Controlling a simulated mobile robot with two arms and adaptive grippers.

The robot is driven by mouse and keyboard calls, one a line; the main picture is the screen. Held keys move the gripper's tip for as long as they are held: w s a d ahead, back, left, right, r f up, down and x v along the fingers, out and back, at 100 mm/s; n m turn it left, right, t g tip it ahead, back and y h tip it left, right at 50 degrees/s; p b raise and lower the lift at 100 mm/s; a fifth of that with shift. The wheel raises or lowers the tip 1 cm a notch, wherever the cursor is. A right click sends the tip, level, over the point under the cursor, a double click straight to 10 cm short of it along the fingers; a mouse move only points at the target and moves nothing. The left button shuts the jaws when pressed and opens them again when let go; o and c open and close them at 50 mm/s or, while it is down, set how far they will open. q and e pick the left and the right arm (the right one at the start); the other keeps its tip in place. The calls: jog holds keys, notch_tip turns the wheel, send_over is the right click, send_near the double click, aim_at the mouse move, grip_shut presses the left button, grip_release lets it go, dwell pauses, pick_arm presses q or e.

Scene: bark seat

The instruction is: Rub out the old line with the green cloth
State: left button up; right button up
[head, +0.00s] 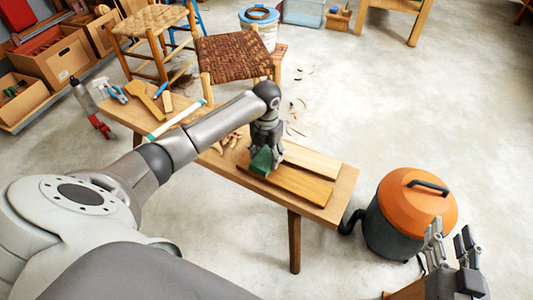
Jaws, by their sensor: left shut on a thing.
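My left gripper (264,150) points down over the bench, shut on the green cloth (262,162). The cloth is bunched between the fingers and seems to touch the left end of the front wooden board (298,186). A second board (312,160) lies just behind it. I cannot make out an old line on either board; the cloth, gripper and arm hide part of that area. My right gripper (451,246) is at the lower right, fingers apart and empty, away from the bench.
The low wooden bench (340,192) also carries tools, wood shavings and a pale stick with green ends (175,121) on its left part. A bark-seat stool (233,54) stands behind. An orange-lidded vacuum (408,212) stands right of the bench. Open floor lies beyond.

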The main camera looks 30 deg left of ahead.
pick_arm(q)
jog(key=shift+f, duration=0.1)
pick_arm(e)
jog(key=shift+r, duration=0.15)
pick_arm(q)
jog(key=shift+f, duration=0.3)
pick_arm(e)
jog(key=shift+w+a+r+t, duration=0.15)
jog(key=shift+r+t, duration=0.2)
jog(key=shift+r, duration=0.15)
jog(key=shift+w+a+r+t, duration=0.1)
jog(key=shift+w+r+t, duration=0.05)
jog(key=shift+r+t, duration=0.25)
jog(key=shift+r, duration=0.3)
